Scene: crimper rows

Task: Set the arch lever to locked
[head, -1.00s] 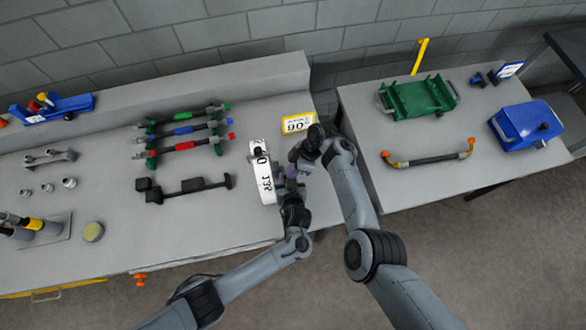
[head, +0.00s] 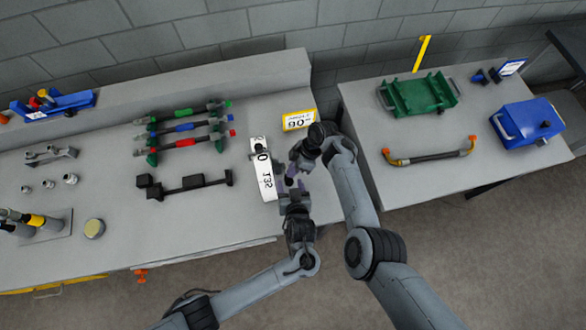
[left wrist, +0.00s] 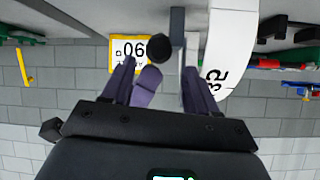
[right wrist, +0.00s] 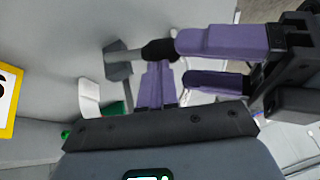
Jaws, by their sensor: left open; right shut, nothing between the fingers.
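The white curved arch scale (head: 265,180) with black numbers stands near the right end of the left bench. It shows in part in the left wrist view (left wrist: 231,45). A black ball knob (left wrist: 160,47), which I take for the lever's end, shows there ahead of my left gripper (left wrist: 158,72). In the right wrist view the knob (right wrist: 158,50) sits on a grey rod (right wrist: 122,55). My left gripper is open, its fingertips beside the knob. My right gripper (right wrist: 157,66) is shut and empty, its tips close to the knob; contact cannot be told. The head view hides the lever behind my grippers.
A yellow-framed sign (head: 299,119) stands behind the arch. A black bar fixture (head: 185,186) and several coloured-handled tools (head: 185,128) lie to the left. A gap separates this bench from the right bench (head: 365,105), which holds a green tray (head: 418,95) and a blue box (head: 526,125).

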